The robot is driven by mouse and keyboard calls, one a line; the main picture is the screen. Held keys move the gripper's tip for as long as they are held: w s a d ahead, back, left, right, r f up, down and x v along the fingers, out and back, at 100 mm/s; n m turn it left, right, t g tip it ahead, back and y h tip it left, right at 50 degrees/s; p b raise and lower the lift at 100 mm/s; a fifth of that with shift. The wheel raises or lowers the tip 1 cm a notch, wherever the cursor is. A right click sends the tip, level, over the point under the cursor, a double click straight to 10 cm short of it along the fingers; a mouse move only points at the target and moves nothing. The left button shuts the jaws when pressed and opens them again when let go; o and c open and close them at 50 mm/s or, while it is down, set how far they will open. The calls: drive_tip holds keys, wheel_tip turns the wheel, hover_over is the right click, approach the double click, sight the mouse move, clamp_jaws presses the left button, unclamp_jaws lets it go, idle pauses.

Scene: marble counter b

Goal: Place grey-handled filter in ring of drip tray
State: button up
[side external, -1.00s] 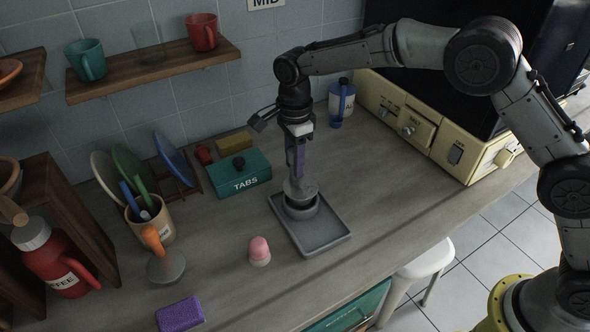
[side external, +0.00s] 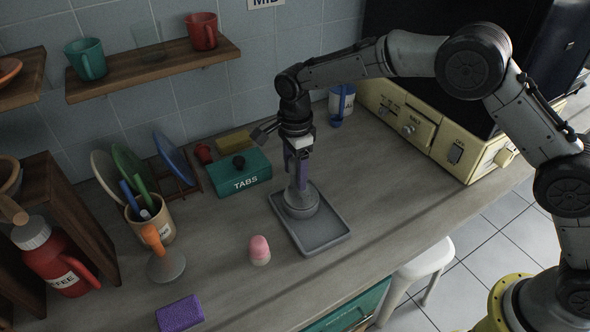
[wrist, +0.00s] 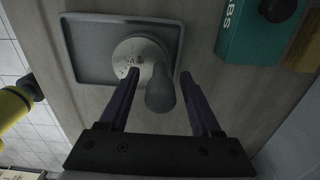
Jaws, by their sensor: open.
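In the wrist view, the perforated disc and the grey handle show over the tray (wrist: 90,72). My gripper (wrist: 157,82) is open, with one purple finger on each side of the handle and a gap to it. In the side view my gripper (side external: 298,182) points down right at the handle.
An orange-handled filter (side external: 160,255) stands at left, with a pink-topped shaker (side external: 260,250) and a purple sponge (side external: 180,314) near it. A teal TABS box (side external: 238,174) stands behind the tray. The cream machine (side external: 430,130) is at right. The counter right of the tray is clear.

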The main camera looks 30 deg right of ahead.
drive_tip(key=shift+r, duration=0.1)
wheel_tip(320, 180, up, 12)
drive_tip(key=shift+f, duration=0.25)
drive_tip(key=shift+s+d+r, duration=0.1)
drive_tip(key=shift+d+r, duration=0.05)
drive_tip(key=shift+r, duration=0.4)
drive_tip(key=s+d+r+n+t, duration=0.3)
drive_tip(key=s+d+r+n, duration=0.7)
drive_tip(key=s+d, duration=0.45)
drive_tip(key=s+d+f+n+t, duration=0.1)
drive_tip(key=s+d+n, duration=0.1)
drive_tip(key=s, duration=0.4)
drive_tip(key=s+d+f+n, duration=0.2)
drive_tip(key=s+n, duration=0.1)
drive_tip(key=s, duration=0.3)
drive_tip(key=s+d+f+n+t, duration=0.1)
drive_tip(key=s+d+f+n, duration=0.1)
drive_tip(key=s, duration=0.5)
drive_tip(key=shift+n+t, duration=0.3)
drive_tip(key=shift+n, duration=0.4)
